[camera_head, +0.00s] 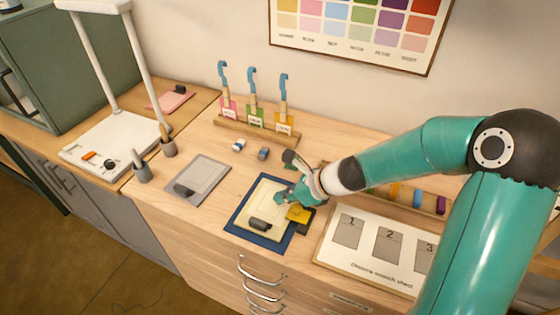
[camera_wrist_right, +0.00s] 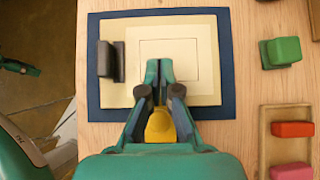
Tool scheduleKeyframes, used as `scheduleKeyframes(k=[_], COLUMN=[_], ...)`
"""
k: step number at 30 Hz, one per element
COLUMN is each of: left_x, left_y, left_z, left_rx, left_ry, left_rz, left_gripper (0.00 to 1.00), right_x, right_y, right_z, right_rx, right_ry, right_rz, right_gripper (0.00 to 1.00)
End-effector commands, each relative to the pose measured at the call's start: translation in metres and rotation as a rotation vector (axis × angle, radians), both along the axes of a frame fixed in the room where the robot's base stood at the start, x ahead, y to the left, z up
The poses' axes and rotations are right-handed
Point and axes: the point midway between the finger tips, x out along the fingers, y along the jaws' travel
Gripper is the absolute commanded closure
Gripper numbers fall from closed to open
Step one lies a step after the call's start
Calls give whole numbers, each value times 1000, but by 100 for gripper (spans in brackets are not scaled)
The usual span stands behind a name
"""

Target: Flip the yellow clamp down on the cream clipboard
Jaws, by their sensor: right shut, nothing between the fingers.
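The cream clipboard (camera_head: 258,205) lies on a dark blue mat (camera_head: 237,228) near the table's front edge; it also shows in the wrist view (camera_wrist_right: 205,88). The yellow clamp (camera_head: 298,213) sits at the clipboard's right edge in the head view, by a dark base. In the wrist view the yellow clamp (camera_wrist_right: 160,127) is partly hidden behind my fingers; I cannot tell its exact angle. My right gripper (camera_wrist_right: 160,68) is shut and empty, its tips over the cream board, past the clamp. A small teal and dark part, possibly my left gripper (camera_wrist_right: 20,66), shows at the wrist view's left edge.
A dark block (camera_head: 260,224) sits on the clipboard's near part. A grey clipboard (camera_head: 205,175) lies to the left, a white numbered sheet (camera_head: 365,262) to the right. A rack (camera_head: 256,130) holds blue-hooked tools.

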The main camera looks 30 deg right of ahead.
Motion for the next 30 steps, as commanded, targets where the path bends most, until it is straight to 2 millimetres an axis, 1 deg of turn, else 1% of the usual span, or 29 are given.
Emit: scheduleKeyframes(k=[1,3,9,12,15,18,21,30], left_x=[0,0,0,0,0,0,0,0], left_y=[0,0,0,0,0,0,0,0], left_z=[16,27,50,59,65,68,69,68], left_rx=[0,0,0,0,0,0,0,0], left_ry=[0,-1,0,0,0,0,0,0], left_rz=[0,0,0,0,0,0,0,0], left_gripper=[60,60,60,60,60,60,60,60], right_x=[1,2,14,18,22,24,25,25], right_y=[0,1,10,13,16,17,18,18], right_z=[17,29,73,89,101,107,110,110], right_rx=[-1,-1,-3,-2,-1,-1,-1,0], right_ry=[0,-2,-4,-3,-2,-1,0,0], right_rz=[1,2,4,2,2,1,2,1], right_gripper=[100,100,100,100,100,100,100,100])
